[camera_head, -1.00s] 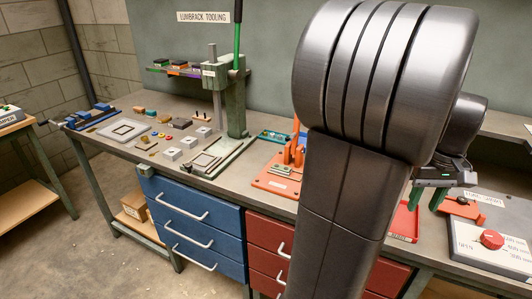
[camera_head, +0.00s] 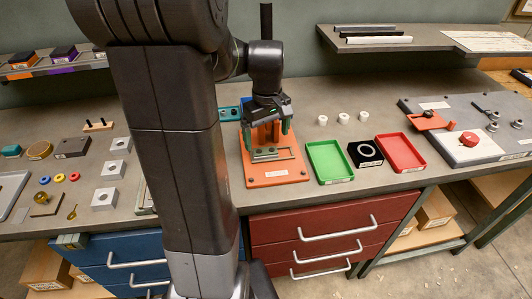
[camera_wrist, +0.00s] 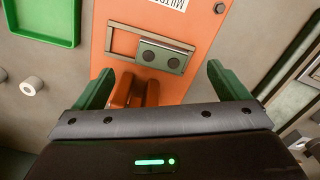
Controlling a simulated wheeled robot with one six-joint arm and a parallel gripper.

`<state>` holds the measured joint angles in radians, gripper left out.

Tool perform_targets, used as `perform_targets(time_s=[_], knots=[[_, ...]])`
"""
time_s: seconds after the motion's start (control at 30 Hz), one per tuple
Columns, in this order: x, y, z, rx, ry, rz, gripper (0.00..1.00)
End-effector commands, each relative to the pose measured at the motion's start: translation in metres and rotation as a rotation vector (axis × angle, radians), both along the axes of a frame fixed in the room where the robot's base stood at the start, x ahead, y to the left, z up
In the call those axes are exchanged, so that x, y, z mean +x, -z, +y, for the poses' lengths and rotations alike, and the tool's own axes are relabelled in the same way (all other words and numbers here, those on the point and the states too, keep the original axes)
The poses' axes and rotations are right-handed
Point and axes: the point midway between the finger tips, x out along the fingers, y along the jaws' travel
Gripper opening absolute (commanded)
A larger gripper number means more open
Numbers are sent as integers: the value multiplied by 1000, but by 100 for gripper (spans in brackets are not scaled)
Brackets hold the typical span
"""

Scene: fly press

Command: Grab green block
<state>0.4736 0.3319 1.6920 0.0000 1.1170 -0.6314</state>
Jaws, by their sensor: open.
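My gripper (camera_head: 268,128) hangs over the orange fixture (camera_head: 285,170) in the head view. Its green fingers are apart and empty. Dark blocks with orange (camera_head: 22,58) and purple (camera_head: 63,52) bases sit on the rack at the upper left. My arm hides part of the bench.
A green tray (camera_head: 313,149), a black ring holder (camera_head: 354,160) and a red tray (camera_head: 418,162) stand right of the fixture. A grey panel with a red knob (camera_head: 468,139) is at the right.

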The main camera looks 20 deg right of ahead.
Motion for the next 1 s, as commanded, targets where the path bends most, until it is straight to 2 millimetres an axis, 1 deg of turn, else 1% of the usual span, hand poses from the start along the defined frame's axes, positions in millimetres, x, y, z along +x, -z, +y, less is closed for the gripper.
perform_targets(time_s=[0.07, 0.23, 0.33, 0.43, 0.63, 0.67, 0.7, 0.77, 0.9, 0.93, 0.97, 1.0], knots=[[-1, 7, -1, 2, 1, 3, 94], [-5, 33, -2, 3, 1, 6, 94], [-4, 45, -2, 2, 0, 3, 94], [-4, 51, -2, 1, 0, 1, 94], [-4, 51, -2, 0, 0, 0, 94], [-4, 51, -2, 0, 0, 0, 92], [-4, 51, -2, 0, 0, 0, 84], [-4, 51, -2, 0, 0, 0, 73], [-4, 51, -2, 0, 0, 0, 45], [-4, 51, -2, 0, 0, 0, 45], [-4, 51, -2, 0, 0, 0, 41], [-4, 51, -2, 0, 0, 0, 41]])
